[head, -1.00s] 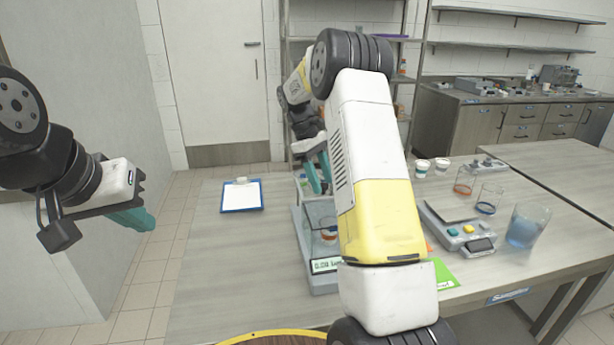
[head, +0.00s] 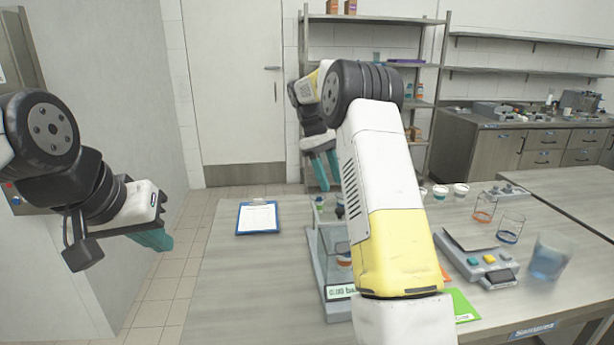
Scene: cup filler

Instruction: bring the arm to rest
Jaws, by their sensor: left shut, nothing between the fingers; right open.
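My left gripper (head: 152,238) is at the left of the head view, shut and empty, with teal fingertips, beside the table's left side and apart from everything on it. My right arm reaches up across the middle of the view. My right gripper (head: 325,172) hangs beyond it, teal fingers pointing down, open and empty, above the far part of the table behind the balance (head: 325,265). The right arm hides part of the balance and the middle of the table.
A clipboard (head: 257,217) lies at the table's far left. Right of my arm are a hotplate-like device (head: 476,258), glass beakers (head: 508,229), a beaker of blue liquid (head: 549,258), white cups (head: 461,191) and a green card (head: 463,305). The table's left front is bare.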

